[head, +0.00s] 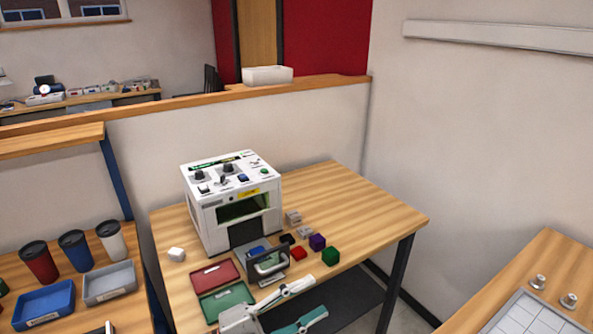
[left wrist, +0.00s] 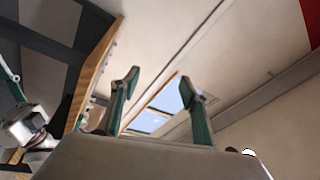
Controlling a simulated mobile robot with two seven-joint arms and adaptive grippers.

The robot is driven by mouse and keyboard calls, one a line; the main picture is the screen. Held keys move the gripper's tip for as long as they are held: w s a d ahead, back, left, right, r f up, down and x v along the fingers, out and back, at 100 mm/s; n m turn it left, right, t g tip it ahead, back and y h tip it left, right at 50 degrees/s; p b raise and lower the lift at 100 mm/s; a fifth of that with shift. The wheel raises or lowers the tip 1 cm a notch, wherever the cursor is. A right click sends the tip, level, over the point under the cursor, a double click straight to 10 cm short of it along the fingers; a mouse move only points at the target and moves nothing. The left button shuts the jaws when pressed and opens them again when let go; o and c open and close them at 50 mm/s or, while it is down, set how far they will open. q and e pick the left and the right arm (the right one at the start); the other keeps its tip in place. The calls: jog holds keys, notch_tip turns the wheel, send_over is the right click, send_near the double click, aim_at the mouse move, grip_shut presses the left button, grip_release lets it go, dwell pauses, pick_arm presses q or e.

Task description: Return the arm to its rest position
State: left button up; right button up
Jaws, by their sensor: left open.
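My left gripper (head: 316,297) is at the bottom middle of the head view, just in front of the table's front edge. Its two grey and teal fingers are spread apart. In the left wrist view the open fingers (left wrist: 158,82) point up toward the ceiling with nothing between them. The white laser marker (head: 212,217) stands on the wooden table (head: 350,208), behind the gripper and apart from it. A blue piece (head: 256,252) sits at the marker's front, beside a dark frame with a pale handle (head: 270,263). My right gripper is not in view.
A red tray (head: 215,274) and a green tray (head: 228,300) lie left of the gripper. The table's right part is clear.

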pick_arm(q)
jog(key=a+f+n+t+y, duration=0.7)
jog(key=a+f+n+y, duration=0.4)
jog(key=n, duration=0.4)
jog(key=s+a+f+n+g+y, duration=0.2)
jog(key=s+a+f, duration=0.3)
jog(key=f, duration=0.3)
jog(key=s+a+f+n+g+y, duration=0.2)
jog(key=s+a+f+n, duration=0.3)
jog(key=s+f, duration=0.3)
jog(key=shift+a+f+y, duration=0.35)
jog(key=shift+a+y, duration=0.05)
jog(key=shift+a, duration=0.3)
jog(key=shift+s, duration=0.1)
